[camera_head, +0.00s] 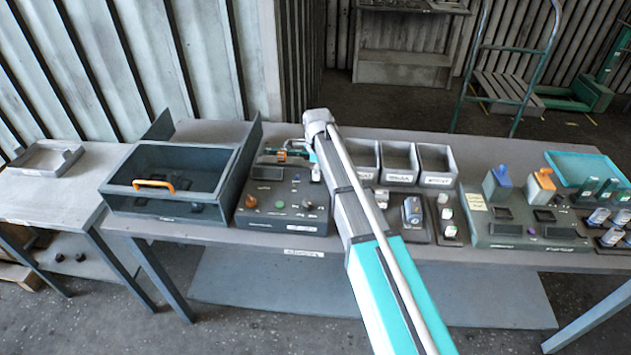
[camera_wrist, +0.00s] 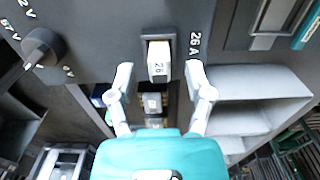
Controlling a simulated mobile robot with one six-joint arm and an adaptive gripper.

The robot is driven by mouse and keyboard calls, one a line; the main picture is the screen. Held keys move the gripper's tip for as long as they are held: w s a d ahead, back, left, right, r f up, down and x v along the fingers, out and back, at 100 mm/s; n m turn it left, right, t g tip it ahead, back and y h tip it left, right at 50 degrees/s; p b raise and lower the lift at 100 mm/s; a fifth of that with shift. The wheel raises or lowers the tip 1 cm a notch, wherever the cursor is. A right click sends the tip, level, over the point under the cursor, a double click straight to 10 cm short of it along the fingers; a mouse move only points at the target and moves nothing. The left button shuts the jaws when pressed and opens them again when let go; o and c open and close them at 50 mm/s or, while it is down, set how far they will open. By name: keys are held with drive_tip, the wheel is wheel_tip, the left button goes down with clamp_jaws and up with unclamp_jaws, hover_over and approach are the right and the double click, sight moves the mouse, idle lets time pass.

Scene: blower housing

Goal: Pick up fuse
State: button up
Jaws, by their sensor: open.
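A white fuse (camera_wrist: 158,71) marked 26 sits in a dark slot of a grey panel (camera_wrist: 110,22), beside the printed label "26 A". My gripper (camera_wrist: 159,78) is open, with one white fingertip on each side of the fuse. A gap shows between each fingertip and the fuse in the wrist view, and I cannot tell how far the tips are above the panel. In the head view my arm crosses the bench, and I cannot make out the fingers or this fuse clearly.
A black knob (camera_wrist: 42,48) with voltage marks stands left of the slot. In the head view, a dark box with an orange handle (camera_head: 153,184) stands left of the control panel (camera_head: 262,219). Grey bins (camera_head: 437,181) and a panel with blue and orange parts (camera_head: 508,241) lie right.

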drive_tip(key=shift+f+b, duration=0.35)
drive_tip(key=shift+f, duration=0.3)
clamp_jaws()
idle(0.4)
